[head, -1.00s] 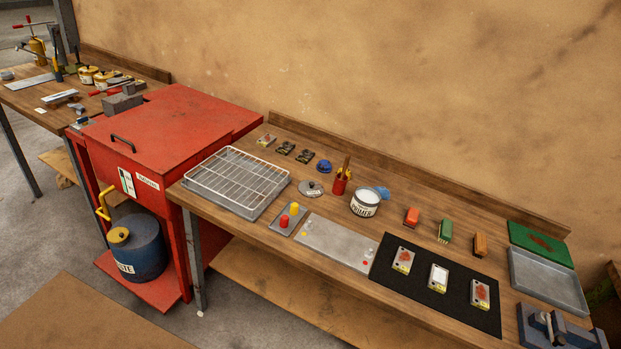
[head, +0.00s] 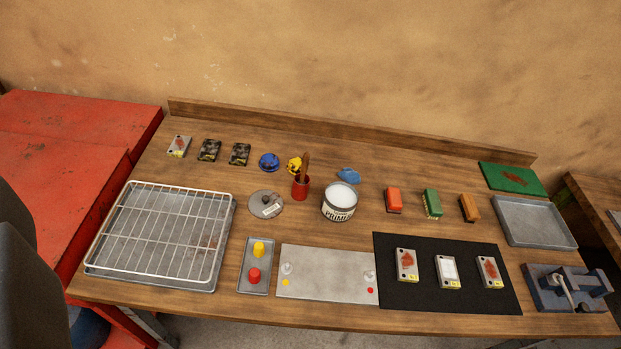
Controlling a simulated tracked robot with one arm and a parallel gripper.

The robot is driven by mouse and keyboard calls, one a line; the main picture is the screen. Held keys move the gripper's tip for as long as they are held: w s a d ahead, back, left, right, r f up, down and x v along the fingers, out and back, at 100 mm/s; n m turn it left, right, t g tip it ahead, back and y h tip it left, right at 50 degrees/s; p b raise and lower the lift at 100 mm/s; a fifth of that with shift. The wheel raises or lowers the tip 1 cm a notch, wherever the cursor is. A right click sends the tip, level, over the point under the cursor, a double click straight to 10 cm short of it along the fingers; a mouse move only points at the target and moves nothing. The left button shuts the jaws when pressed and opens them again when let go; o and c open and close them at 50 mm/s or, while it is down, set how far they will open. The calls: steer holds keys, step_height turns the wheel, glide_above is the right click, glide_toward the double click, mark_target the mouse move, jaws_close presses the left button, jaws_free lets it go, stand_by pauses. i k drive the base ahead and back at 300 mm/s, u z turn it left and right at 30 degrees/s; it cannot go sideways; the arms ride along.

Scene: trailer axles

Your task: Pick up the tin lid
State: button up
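The tin lid (head: 261,208) is a round grey disc with a dark knob and a small pale label. It lies flat on the wooden bench (head: 350,140), left of the open PRIMER tin (head: 339,206) and apart from it. The tin shows white contents. A red cup (head: 300,189) with brushes stands between the lid and the tin, slightly behind. My gripper's fingers do not show. A dark grey shape at the lower left edge may be part of my arm. Nothing covers the lid.
A wire rack on a tray (head: 90,267) stands left. A small tray (head: 242,285) with red and yellow knobs and a metal plate (head: 325,290) lie in front. A blue cap-like item (head: 269,162) lies behind the lid. A black mat (head: 425,297) with several blocks is at right.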

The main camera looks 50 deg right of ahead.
mark_target(265, 204)
steer(key=z, duration=0.6)
steer(key=i, duration=1)
steer(key=z, duration=0.75)
